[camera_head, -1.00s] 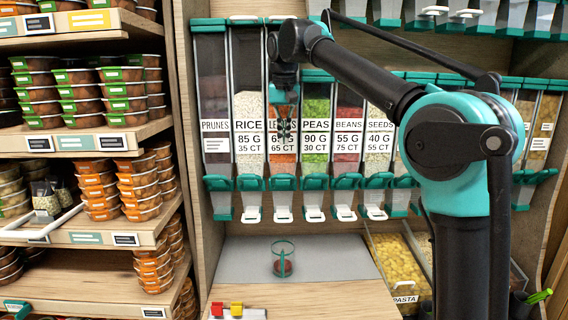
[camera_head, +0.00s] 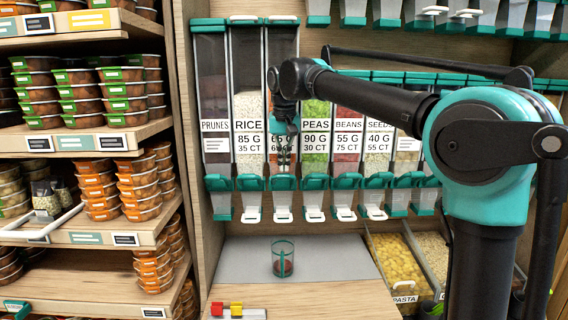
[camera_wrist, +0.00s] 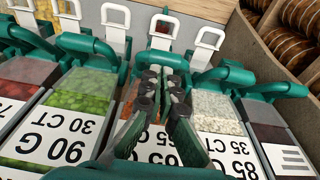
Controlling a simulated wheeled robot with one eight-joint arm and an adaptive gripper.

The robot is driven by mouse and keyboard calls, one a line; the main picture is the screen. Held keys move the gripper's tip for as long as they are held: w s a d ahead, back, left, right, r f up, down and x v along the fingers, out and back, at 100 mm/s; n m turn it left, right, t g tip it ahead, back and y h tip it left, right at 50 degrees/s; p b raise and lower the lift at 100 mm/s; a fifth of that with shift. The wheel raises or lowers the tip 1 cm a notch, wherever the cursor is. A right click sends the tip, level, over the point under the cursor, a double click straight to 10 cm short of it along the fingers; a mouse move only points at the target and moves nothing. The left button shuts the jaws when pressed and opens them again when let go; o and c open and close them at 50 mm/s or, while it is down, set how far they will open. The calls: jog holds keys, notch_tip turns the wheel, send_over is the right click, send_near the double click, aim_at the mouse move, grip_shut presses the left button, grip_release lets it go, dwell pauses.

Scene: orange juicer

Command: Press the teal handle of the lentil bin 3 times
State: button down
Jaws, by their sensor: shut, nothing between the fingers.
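The lentil bin stands between the rice bin (camera_head: 247,120) and the peas bin (camera_head: 316,120); my arm covers much of its front and label. Its teal handle (camera_head: 283,184) sits at the bottom front, above a white tab (camera_head: 283,214). My gripper (camera_head: 284,168) points down, shut and empty, just above this handle. In the wrist view, the closed fingertips (camera_wrist: 160,78) overlap the near side of the teal handle (camera_wrist: 163,58); I cannot tell whether they touch. A clear cup (camera_head: 283,259) with dark reddish contents at its bottom stands below the bin.
Neighbouring teal handles (camera_head: 315,182) sit close on both sides. The grey mat (camera_head: 335,257) around the cup is clear. A small red and yellow item (camera_head: 236,310) lies at the front edge. Shelves of packed tubs (camera_head: 100,190) stand left; a pasta bin (camera_head: 400,265) is right.

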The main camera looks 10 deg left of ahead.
aim_at(284, 176)
jog(key=shift+s, duration=0.1)
jog(key=shift+s+f+t, duration=0.15)
jog(key=shift+s+t, duration=0.05)
jog(key=shift+t, duration=0.1)
jog(key=shift+s+d+f+t, duration=0.2)
jog(key=shift+s+t, duration=0.1)
jog(key=shift+t, duration=0.1)
jog(key=shift+s+f+t+y, duration=0.25)
jog(key=shift+s+t+y, duration=0.05)
jog(key=shift+t, duration=0.1)
jog(key=s+f+t, duration=0.1)
jog(key=t, duration=0.1)
jog(key=shift+s+d+f+t+y, duration=0.2)
jog(key=shift+s+f+t+y, duration=0.1)
jog(key=shift+s+f, duration=0.1)
jog(key=shift+s+d+f+t+y, duration=0.1)
jog(key=shift+s+f+t, duration=0.15)
jog(key=shift+f+t, duration=0.3)
jog(key=shift+s+d+f+t+y, duration=0.1)
jog(key=shift+s+f+t, duration=0.1)
jog(key=shift+f+t, duration=0.35)
jog(key=shift+s+f+t+y, duration=0.1)
jog(key=shift+s+f+t, duration=0.2)
jog(key=shift+f, duration=0.55)
